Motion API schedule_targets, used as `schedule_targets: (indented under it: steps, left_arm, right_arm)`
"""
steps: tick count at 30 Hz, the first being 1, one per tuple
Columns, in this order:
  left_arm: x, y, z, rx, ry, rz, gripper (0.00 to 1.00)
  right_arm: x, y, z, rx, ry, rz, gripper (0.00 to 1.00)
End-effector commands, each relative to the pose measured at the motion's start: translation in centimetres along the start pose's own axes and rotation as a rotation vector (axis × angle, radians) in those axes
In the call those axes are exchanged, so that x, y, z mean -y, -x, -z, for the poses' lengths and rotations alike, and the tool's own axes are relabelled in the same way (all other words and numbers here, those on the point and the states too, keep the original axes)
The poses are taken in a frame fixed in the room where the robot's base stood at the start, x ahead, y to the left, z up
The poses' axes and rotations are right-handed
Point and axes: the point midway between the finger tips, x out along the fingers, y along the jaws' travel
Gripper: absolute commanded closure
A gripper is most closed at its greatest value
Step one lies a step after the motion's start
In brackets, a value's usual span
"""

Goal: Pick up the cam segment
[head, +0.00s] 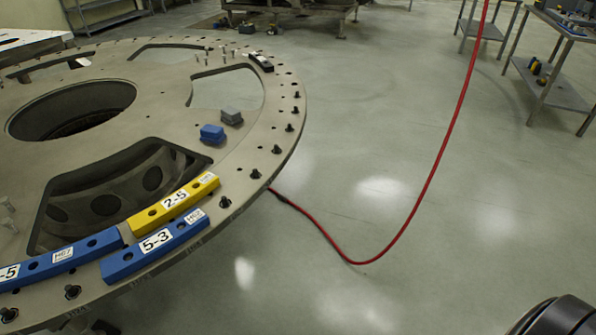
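A yellow cam segment (174,204) labelled 2-5 lies on the turret plate (235,175) at the front left. A blue segment (155,248) labelled 5-3 lies in front of it, near the plate's outer rim. Another blue segment (62,262) lies to the left, its label cut by the picture's edge and ending in 5. A small black segment-like piece (260,62) sits on the far rim. I cannot tell which segment the task means. Neither gripper shows; a dark rounded part at the bottom right looks like part of my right arm.
Small blue (212,134) and grey (231,117) blocks stand on the plate. Black bolts (276,149) line the rim, and the plate has large openings. A red hose (437,165) hangs to the floor. A workbench (560,75) stands at the far right; the floor between is clear.

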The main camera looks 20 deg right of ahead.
Motion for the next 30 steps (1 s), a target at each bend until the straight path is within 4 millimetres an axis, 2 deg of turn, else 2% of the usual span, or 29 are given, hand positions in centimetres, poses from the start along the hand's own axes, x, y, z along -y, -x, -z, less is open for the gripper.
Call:
schedule_targets:
  steps: [9, 14, 23, 30]
  left_arm:
    - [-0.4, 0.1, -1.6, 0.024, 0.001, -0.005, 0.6]
    - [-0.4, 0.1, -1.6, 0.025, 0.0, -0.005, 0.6]
    - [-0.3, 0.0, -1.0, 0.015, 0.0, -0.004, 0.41]
    - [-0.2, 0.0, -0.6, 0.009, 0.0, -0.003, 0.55]
  right_arm:
    - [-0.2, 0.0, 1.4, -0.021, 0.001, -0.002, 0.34]
    - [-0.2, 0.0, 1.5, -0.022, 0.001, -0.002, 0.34]
    - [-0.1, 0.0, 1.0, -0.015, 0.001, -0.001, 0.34]
    - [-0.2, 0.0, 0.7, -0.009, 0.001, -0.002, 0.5]
